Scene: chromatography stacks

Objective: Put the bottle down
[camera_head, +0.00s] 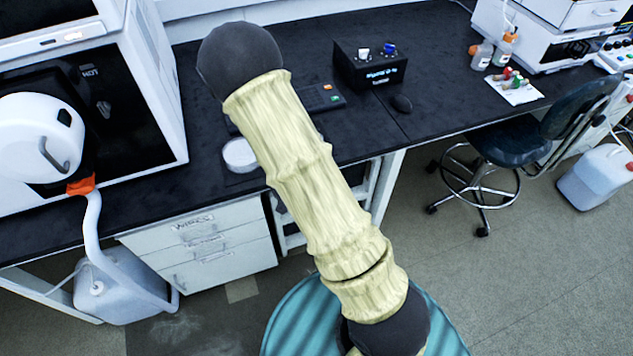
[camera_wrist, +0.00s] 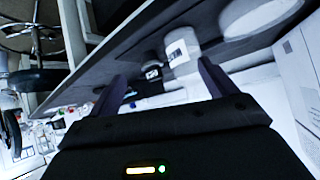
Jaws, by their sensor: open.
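In the wrist view, a pale bottle (camera_wrist: 181,46) with a white label stands on the dark bench top, just past my fingertips. My gripper (camera_wrist: 162,69) is open, with its two dark fingers spread apart and nothing clasped between them. I cannot tell how close the fingers are to the bottle's sides. A smaller dark item with a white label (camera_wrist: 152,72) shows beside the bottle. In the head view my arm covers the middle, and neither my gripper nor this bottle can be made out.
A white round piece (camera_head: 240,155) lies on the black bench (camera_head: 440,40); a keyboard (camera_head: 318,98) and black device (camera_head: 369,65) are behind it. A large white instrument (camera_head: 150,85) stands left. Orange-capped bottles (camera_head: 481,55) and a stool (camera_head: 510,138) are right.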

